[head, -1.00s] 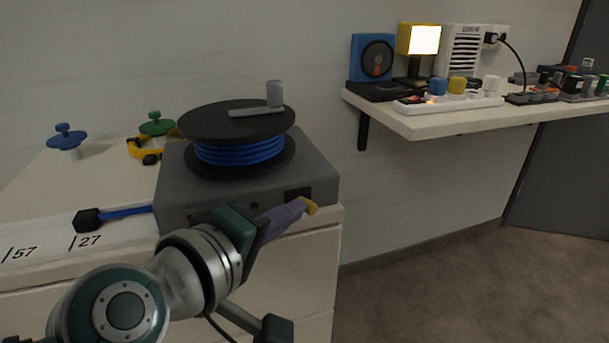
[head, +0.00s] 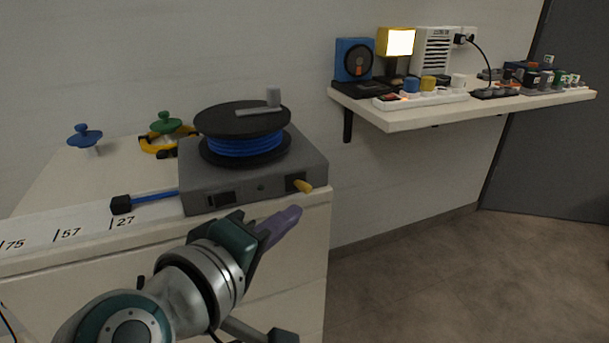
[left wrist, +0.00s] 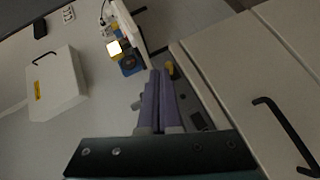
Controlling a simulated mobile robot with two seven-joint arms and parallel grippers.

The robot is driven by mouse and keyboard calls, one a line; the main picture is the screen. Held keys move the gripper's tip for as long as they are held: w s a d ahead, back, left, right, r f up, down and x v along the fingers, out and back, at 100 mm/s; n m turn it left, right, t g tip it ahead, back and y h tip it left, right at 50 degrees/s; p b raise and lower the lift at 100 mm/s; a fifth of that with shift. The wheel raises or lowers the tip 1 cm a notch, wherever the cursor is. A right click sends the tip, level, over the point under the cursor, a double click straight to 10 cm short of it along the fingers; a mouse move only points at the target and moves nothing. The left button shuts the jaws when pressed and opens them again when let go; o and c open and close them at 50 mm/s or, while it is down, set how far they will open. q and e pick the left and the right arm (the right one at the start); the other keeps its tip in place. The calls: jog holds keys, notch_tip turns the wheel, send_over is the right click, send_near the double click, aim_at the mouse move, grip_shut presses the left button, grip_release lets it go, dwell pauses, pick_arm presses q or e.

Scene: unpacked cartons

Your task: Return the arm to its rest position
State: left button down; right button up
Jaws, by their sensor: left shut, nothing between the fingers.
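My left gripper (head: 284,222) is in front of the white cabinet (head: 262,246), a little below the grey box. Its purple fingers are shut with nothing between them, and they also show in the left wrist view (left wrist: 159,98). The fingertips are apart from the yellow peg (head: 303,186) at the box's front right. The grey reel box (head: 262,187) sits on the cabinet top and carries a black reel with blue cable (head: 245,147). My right gripper is not in view.
A blue cable with a black plug (head: 121,204) lies left of the box. Blue (head: 85,136) and green (head: 165,123) knobs stand behind. A wall shelf (head: 440,113) with a lamp (head: 395,42) and power strip (head: 425,98) is at the right. The floor below is clear.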

pick_arm(q)
jog(key=s+a+r+m+g+y+p, duration=0.3)
jog(key=s+a+r+m+g+p, duration=0.3)
jog(key=s+r+p, duration=0.8)
jog(key=s+a+r+m+g+y+p, duration=0.2)
jog(key=s+a+r+m+g+p, duration=0.35)
jog(key=s+r+p, duration=0.9)
notch_tip(320, 180, up, 33)
jog(key=w+a+t+p, duration=0.1)
jog(key=w+p, duration=0.1)
jog(key=p, duration=3.3)
jog(key=shift+w+a+f+m, duration=0.2)
jog(key=shift+w+m, duration=0.2)
jog(key=shift+m, duration=0.05)
